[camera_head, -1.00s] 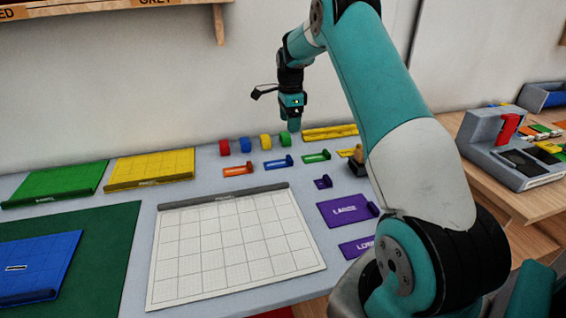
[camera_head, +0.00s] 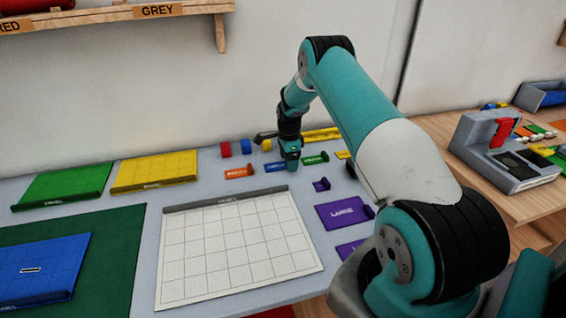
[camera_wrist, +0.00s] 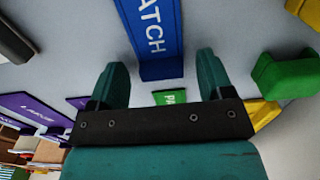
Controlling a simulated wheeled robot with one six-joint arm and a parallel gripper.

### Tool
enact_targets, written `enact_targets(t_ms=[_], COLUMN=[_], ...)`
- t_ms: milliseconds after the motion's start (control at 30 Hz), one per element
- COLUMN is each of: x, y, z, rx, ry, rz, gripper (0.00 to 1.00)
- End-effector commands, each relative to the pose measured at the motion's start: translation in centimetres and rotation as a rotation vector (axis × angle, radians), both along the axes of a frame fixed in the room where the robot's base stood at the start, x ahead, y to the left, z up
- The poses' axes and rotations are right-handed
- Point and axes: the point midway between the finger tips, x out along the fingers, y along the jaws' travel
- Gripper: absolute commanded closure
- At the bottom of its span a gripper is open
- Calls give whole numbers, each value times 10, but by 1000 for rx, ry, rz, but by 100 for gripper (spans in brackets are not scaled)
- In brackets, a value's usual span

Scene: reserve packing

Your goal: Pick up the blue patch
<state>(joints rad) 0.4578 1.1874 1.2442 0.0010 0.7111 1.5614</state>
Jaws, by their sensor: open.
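The blue patch (camera_head: 263,194) lies flat on the grey table, between the orange patch and the green patch, behind the white gridded board. In the wrist view the blue patch (camera_wrist: 151,28) carries white lettering, and its raised end block points toward my gripper. My gripper (camera_head: 291,168) is low at the right end of the blue patch. In the wrist view my gripper (camera_wrist: 160,75) is open, with one finger to each side of the patch's blue end. Nothing is held. The head view partly hides the patch's right end behind the gripper.
An orange patch (camera_head: 240,171) and a green patch (camera_head: 314,159) lie on either side. Red (camera_head: 225,149) and blue (camera_head: 246,146) rolls stand behind. The white gridded board (camera_head: 240,240) is in front. Purple pieces (camera_head: 340,214) lie to the right.

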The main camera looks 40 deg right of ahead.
Motion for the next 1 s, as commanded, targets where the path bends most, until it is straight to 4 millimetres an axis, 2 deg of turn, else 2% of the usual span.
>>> enact_targets(t_ms=[167, 300, 400, 767, 867, 1000], x=[0, 0, 0, 0, 1, 1], y=[0, 0, 0, 0, -1, -1], z=[0, 0, 0, 1, 6, 23], rx=[0, 0, 0, 0, -1, -2], ry=[-1, -1, -1, -1, -3, -4], rz=[0, 0, 0, 0, 0, 0], gripper=[29, 61, 80, 80, 80, 80])
